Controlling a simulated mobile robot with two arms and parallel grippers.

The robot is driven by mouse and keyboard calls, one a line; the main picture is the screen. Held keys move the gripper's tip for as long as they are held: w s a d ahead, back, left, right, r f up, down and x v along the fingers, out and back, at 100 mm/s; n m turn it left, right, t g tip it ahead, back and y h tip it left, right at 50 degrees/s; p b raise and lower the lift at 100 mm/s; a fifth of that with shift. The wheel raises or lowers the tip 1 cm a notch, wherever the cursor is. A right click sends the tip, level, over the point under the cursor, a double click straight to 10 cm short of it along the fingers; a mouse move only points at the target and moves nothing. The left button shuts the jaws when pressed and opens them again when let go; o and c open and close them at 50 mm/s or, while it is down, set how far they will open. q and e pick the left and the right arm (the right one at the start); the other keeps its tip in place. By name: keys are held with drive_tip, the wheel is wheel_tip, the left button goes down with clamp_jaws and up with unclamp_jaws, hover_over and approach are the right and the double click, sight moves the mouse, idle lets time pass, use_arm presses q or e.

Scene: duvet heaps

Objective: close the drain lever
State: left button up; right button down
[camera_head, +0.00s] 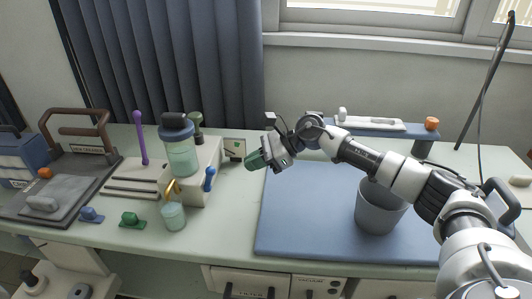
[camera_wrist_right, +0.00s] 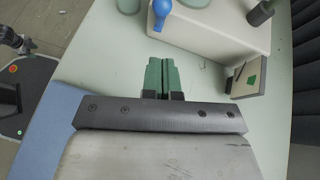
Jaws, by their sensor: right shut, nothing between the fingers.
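A white box unit (camera_head: 200,172) stands on the bench with a lidded jar of pale green liquid (camera_head: 182,157) at its front. A brass spout or lever (camera_head: 171,188) sits above a small beaker (camera_head: 173,216). My right gripper (camera_head: 255,160) has green fingers pressed together, empty, to the right of the blue lever and apart from it. The fingertips (camera_wrist_right: 164,62) point toward the box in the wrist view. My left gripper is out of view.
A blue mat (camera_head: 310,220) carries a grey bucket (camera_head: 379,208). Green (camera_head: 132,220) and blue (camera_head: 91,215) small pieces lie at the front left. Bench between box and mat is clear.

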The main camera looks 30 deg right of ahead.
sight(210, 178)
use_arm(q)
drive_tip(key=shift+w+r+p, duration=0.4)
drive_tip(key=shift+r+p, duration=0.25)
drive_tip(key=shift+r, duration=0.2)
use_arm(e)
drive_tip(key=w+a, duration=0.2)
drive_tip(key=a, duration=0.4)
drive_tip(key=shift+w+f, duration=0.15)
drive_tip(key=shift+f, duration=0.05)
drive_tip(key=shift+a, duration=0.1)
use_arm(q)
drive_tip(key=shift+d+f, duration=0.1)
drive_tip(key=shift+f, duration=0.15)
use_arm(e)
drive_tip(key=shift+w+a+r, duration=0.2)
drive_tip(key=shift+a+r, duration=0.15)
drive_tip(key=shift+a, duration=0.1)
